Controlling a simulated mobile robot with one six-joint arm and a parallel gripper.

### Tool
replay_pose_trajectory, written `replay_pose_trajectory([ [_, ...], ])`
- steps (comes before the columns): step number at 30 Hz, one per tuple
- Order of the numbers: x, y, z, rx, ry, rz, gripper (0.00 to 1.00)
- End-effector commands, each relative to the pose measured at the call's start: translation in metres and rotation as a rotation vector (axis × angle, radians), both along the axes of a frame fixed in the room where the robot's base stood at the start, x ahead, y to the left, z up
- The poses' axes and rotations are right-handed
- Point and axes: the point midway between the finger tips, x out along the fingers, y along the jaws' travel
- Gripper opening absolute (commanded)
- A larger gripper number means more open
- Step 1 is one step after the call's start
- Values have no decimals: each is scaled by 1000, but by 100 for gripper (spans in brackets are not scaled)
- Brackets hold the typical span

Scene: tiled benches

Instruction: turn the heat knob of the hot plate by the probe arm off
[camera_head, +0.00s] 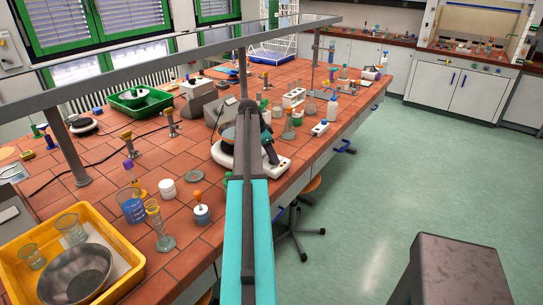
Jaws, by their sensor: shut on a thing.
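The white hot plate (282,163) stands near the right edge of the tiled bench, with a dark round top partly hidden behind my arm. My teal and grey arm reaches over it from the bottom of the picture. My gripper (270,154) is small and dark here, low at the front side of the hot plate. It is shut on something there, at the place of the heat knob. The knob itself is hidden by my gripper and arm, so its setting does not show. I cannot pick out the probe arm clearly.
A small bottle with an orange top (201,210) and a glass cylinder (160,228) stand nearer. A yellow tray (119,252) holds a metal bowl.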

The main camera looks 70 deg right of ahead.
Motion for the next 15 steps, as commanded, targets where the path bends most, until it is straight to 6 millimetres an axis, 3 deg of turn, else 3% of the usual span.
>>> replay_pose_trajectory([
  [15,-1,1,-2,1,-1,139,23],
])
